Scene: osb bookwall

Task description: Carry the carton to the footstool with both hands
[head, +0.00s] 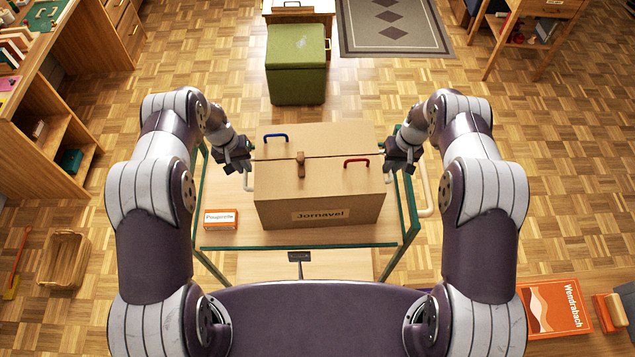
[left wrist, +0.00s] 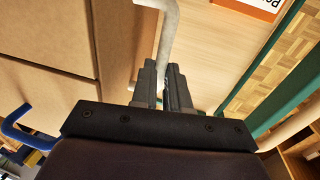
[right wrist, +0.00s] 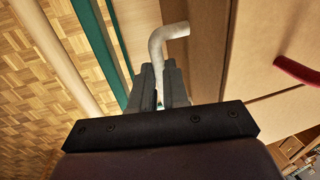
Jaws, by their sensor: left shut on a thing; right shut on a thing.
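The carton (head: 318,208) is a brown box labelled "Jornavel", with a blue and a red handle on top and a brown clasp. It is level at the trolley (head: 275,238); I cannot tell whether it touches the top. My left gripper (head: 245,166) is shut on the pale side handle (left wrist: 170,35) at its left. My right gripper (head: 400,160) is shut on the matching side handle (right wrist: 160,45) at its right. The footstool (head: 297,82), a green padded cube, stands on the floor beyond the carton, its top bare.
A small orange-and-white box (head: 221,217) lies on the trolley left of the carton. A wooden shelf unit (head: 45,130) stands left, a basket (head: 66,258) below it. A grey rug (head: 393,25) lies far back. Parquet is open between trolley and footstool.

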